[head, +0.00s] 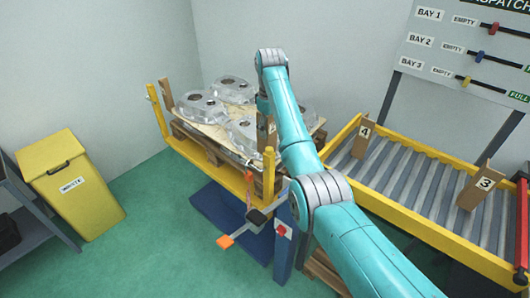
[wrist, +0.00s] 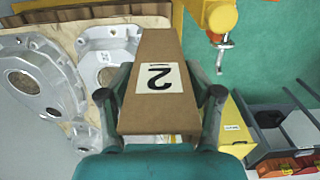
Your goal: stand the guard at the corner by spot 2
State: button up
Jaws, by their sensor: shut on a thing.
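The guard (wrist: 157,55) is a brown board with a white label "2", shown upside down in the wrist view. My gripper (wrist: 160,98) is shut on it, one finger at each side edge. In the head view, my gripper (head: 264,104) is over the near right side of the loaded pallet; the guard is mostly hidden behind my arm. Aluminium castings (head: 232,88) lie on a tan sheet (head: 205,128) on the pallet, and also show in the wrist view (wrist: 38,80). I see no marking for spot 2. I cannot tell whether the guard touches the load.
Yellow posts (head: 268,172) rise at the pallet frame's corners. A brown upright piece (head: 167,94) stands at the back left. Boards labelled 4 (head: 362,139) and 3 (head: 480,188) stand on the roller conveyor (head: 412,174). A yellow bin (head: 72,190) stands left, with green floor between.

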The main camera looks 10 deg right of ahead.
notch_tip(320, 180, down, 8)
dwell(0.5)
jog(key=o, duration=1.2)
jog(key=shift+f, duration=0.1)
